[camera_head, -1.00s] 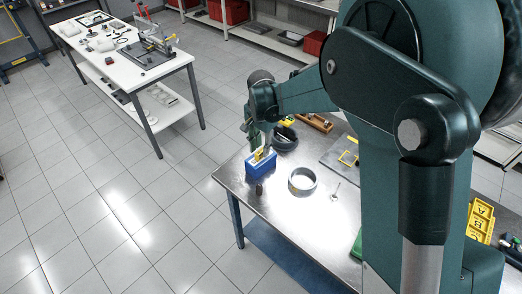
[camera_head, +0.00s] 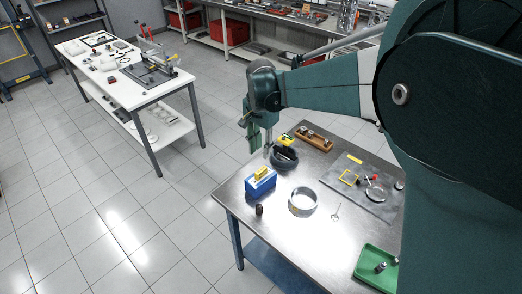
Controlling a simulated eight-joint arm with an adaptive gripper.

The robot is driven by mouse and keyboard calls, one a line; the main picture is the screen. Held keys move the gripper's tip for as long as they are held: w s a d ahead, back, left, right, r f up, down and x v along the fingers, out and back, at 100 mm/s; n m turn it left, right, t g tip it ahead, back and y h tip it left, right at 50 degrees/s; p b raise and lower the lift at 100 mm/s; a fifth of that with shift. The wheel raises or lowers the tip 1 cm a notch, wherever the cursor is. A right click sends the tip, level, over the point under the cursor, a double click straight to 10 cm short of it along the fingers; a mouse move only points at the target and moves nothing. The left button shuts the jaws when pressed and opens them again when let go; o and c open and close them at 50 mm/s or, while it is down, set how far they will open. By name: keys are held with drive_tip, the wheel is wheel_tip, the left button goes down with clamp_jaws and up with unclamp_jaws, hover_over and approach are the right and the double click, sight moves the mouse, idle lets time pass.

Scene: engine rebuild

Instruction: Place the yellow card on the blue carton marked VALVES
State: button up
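The blue carton (camera_head: 260,187) stands near the left edge of the steel table; its lettering is too small to read. A small yellow card (camera_head: 262,173) lies on top of it. My gripper (camera_head: 261,152) hangs above and behind the carton, pointing down, apart from the card. Its fingers appear spread with nothing between them.
A dark round bowl (camera_head: 285,160) with a yellow item (camera_head: 286,140) by it stands behind the carton. A metal ring (camera_head: 303,203), a small dark cylinder (camera_head: 259,210), a wooden block (camera_head: 314,142), a grey plate (camera_head: 375,200) and a green tray (camera_head: 372,281) share the table.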

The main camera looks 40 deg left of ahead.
idle(0.8)
drive_tip(key=w+d+r+t+y, duration=0.1)
drive_tip(key=w+d+r, duration=0.3)
drive_tip(key=d, duration=0.8)
drive_tip(key=w+d+r+t, duration=0.1)
drive_tip(key=d+r, duration=0.5)
drive_tip(key=d, duration=0.6)
drive_tip(key=w+d+r+t+y, duration=0.1)
drive_tip(key=w+d+r, duration=0.3)
drive_tip(key=d, duration=0.8)
drive_tip(key=s+d+r+t, duration=0.1)
drive_tip(key=s+d, duration=0.3)
drive_tip(key=d, duration=0.6)
drive_tip(key=s+d+r+t, duration=0.1)
drive_tip(key=s+d, duration=0.2)
drive_tip(key=d, duration=0.7)
drive_tip(key=s+d+f+t+h, duration=0.1)
drive_tip(key=s+d+f, duration=0.1)
drive_tip(key=s+d, duration=0.3)
drive_tip(key=s+d+f+t+h, duration=0.1)
drive_tip(key=s+d, duration=0.4)
drive_tip(key=d, duration=0.5)
drive_tip(key=shift+f, duration=0.4)
